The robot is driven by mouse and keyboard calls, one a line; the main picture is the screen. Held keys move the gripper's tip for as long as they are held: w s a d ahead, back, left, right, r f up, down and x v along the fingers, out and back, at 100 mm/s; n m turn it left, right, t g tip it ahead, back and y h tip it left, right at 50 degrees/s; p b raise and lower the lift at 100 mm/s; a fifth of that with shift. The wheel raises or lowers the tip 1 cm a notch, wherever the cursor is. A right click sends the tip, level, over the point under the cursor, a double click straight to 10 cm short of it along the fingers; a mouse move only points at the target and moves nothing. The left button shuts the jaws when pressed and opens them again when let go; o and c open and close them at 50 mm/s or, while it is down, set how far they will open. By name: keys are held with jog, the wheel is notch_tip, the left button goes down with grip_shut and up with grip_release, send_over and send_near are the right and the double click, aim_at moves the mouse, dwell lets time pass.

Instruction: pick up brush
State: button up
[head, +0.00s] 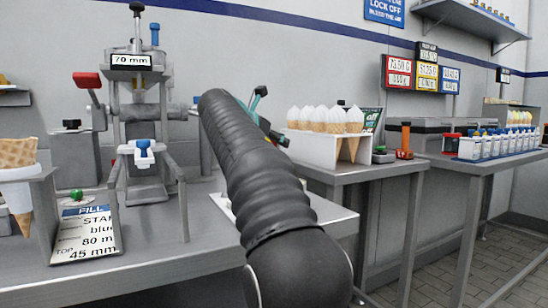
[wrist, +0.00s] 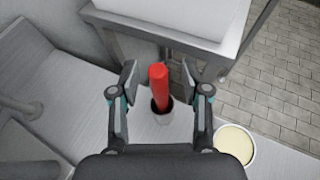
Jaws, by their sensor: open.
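In the wrist view, a red handle (wrist: 160,88), which looks like the brush's, stands upright in a small holder (wrist: 163,116) with a dark opening. Its bristles are hidden, probably inside the holder. My gripper (wrist: 159,76) is open, with one finger on each side of the red handle and a visible gap on both sides. I cannot tell how high the fingertips are relative to the handle. In the head view my dark ribbed arm covers most of the gripper and the brush.
A round dish of pale yellow stuff (wrist: 234,146) sits right of the holder. A white cone rack (head: 312,148) with several filled cones stands on the neighbouring table, close beyond the gripper. A filling machine (head: 140,110) and a sign (head: 87,232) are at left.

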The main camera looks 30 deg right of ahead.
grip_shut()
notch_tip(320, 180, up, 10)
jog(key=p, duration=0.6)
